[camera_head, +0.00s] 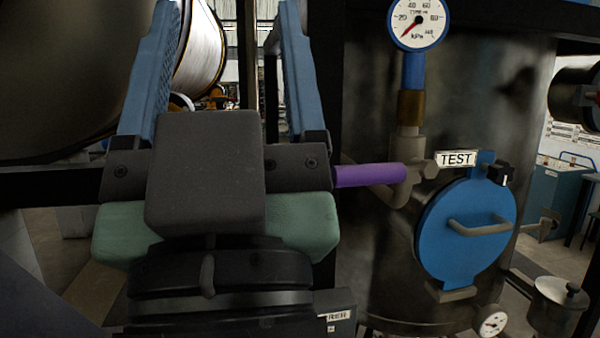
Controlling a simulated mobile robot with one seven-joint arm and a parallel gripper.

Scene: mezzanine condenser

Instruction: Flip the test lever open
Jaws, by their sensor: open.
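The test lever (369,175) is a purple handle to the right of my gripper. It points left, roughly level, from a grey valve body on the pipe under the gauge. A white TEST label (456,159) is just right of the valve. My gripper (228,15) is large in the left half, with two blue fingers spread wide apart and pointing up in the picture. Nothing shows between the fingers except background. The lever's left end meets the edge of the gripper's body in the picture; I cannot tell whether they touch.
A pressure gauge (418,22) stands above the valve on a blue and brass stem. A round blue hatch (466,230) with a grey handle is at right on the dark tank (378,270). A small gauge (491,321) and a lidded pot (556,305) are lower right.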

